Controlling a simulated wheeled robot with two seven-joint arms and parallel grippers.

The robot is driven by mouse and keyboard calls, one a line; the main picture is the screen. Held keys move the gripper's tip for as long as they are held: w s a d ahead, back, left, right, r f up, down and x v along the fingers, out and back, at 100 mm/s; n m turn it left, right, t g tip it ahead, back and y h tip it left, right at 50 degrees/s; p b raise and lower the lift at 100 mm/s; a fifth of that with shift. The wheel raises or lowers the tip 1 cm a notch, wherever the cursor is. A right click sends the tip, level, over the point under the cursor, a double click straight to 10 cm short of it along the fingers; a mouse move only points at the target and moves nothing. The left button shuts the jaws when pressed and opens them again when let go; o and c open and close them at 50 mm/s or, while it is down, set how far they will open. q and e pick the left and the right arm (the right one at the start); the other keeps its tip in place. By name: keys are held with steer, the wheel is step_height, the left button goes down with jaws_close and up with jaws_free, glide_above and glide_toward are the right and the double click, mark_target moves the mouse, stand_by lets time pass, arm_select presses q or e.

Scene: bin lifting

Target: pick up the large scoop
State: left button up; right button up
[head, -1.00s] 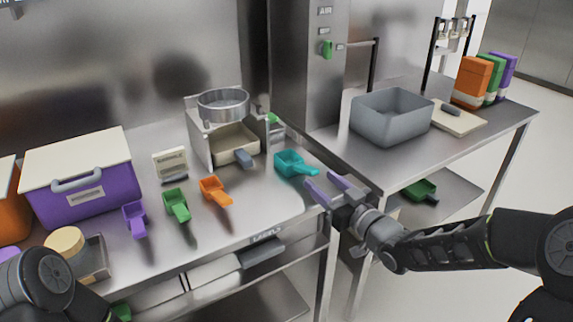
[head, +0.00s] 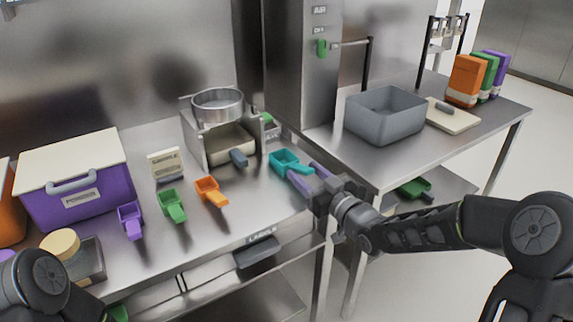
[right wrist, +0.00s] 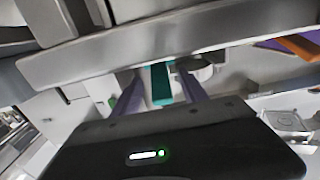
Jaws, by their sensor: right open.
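The teal scoop (head: 283,158), the largest of the scoops on the metal table, lies near the table's right end with its handle toward my right arm. My right gripper (head: 308,176) is open, with its purple fingers at the handle end. In the right wrist view, the teal handle (right wrist: 161,84) shows between the two fingers, with gaps on both sides. The orange scoop (head: 209,191), green scoop (head: 173,204) and purple scoop (head: 131,219) lie to the left. Part of my left arm shows at the lower left, but its gripper is out of view.
A metal stand with a round sieve (head: 218,106) is behind the scoops. A purple bin (head: 100,190) with a white lid stands at the left. A grey tub (head: 385,118) is on the right table. A steel column (head: 300,70) rises behind the teal scoop.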

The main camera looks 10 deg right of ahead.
mark_target(293, 166)
steer(key=shift+x, duration=1.5)
jaws_close()
